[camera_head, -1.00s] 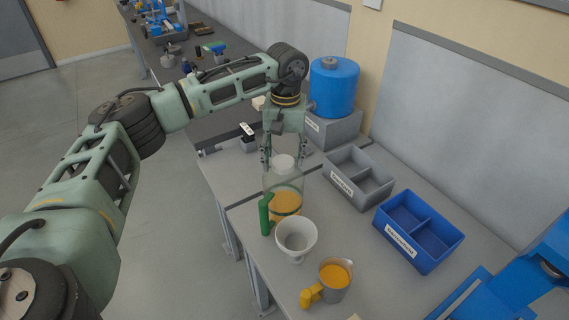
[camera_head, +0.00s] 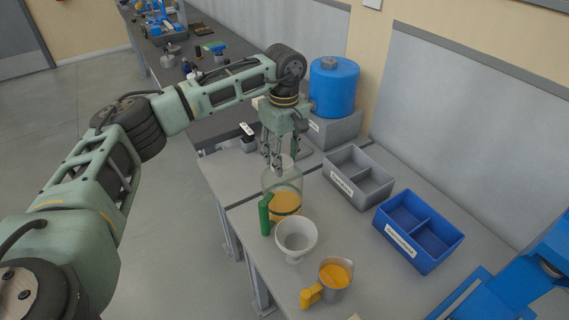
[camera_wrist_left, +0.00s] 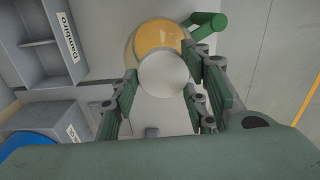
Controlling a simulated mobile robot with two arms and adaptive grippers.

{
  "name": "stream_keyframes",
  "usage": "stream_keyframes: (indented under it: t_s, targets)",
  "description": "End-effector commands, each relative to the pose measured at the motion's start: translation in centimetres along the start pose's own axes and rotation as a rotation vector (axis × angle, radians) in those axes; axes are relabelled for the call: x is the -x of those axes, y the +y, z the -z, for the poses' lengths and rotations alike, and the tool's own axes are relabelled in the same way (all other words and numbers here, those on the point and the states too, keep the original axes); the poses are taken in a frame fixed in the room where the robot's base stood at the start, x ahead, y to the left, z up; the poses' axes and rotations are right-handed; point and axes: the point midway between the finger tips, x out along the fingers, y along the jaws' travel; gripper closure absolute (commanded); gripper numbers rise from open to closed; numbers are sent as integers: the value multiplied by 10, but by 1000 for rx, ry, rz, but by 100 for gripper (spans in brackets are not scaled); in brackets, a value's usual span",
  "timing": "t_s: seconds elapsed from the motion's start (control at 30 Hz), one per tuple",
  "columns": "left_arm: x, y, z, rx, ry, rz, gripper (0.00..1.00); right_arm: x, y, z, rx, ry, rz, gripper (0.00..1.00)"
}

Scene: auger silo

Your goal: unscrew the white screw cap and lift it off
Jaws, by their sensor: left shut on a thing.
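The white screw cap (camera_head: 288,161) sits on top of a clear jar (camera_head: 270,181) with orange contents and a green handle (camera_head: 265,214). My left gripper (camera_head: 277,163) points down from above and is shut on the cap, its fingers partly hiding it in the head view. In the left wrist view the round cap (camera_wrist_left: 163,75) shows between the fingers of my left gripper (camera_wrist_left: 160,90), with the jar's orange contents (camera_wrist_left: 158,37) behind it. Whether the cap is loose on the jar I cannot tell. My right gripper is not in view.
A white funnel (camera_head: 296,236) stands close in front of the jar. A cup of orange material with a yellow handle (camera_head: 334,276) is nearer. A grey divided bin (camera_head: 341,185) and a blue divided bin (camera_head: 408,249) lie to the right. A blue tank (camera_head: 333,87) stands behind.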

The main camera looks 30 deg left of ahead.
Motion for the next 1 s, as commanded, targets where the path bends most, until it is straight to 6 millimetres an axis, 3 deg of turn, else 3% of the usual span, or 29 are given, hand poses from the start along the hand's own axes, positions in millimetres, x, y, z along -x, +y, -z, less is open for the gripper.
stream_keyframes:
  t_s: [0.1,1.0]
  targets:
    - [0,-1,1,246,-5,-2,100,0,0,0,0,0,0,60]
    - [12,0,0,232,-5,-3,100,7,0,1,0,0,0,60]
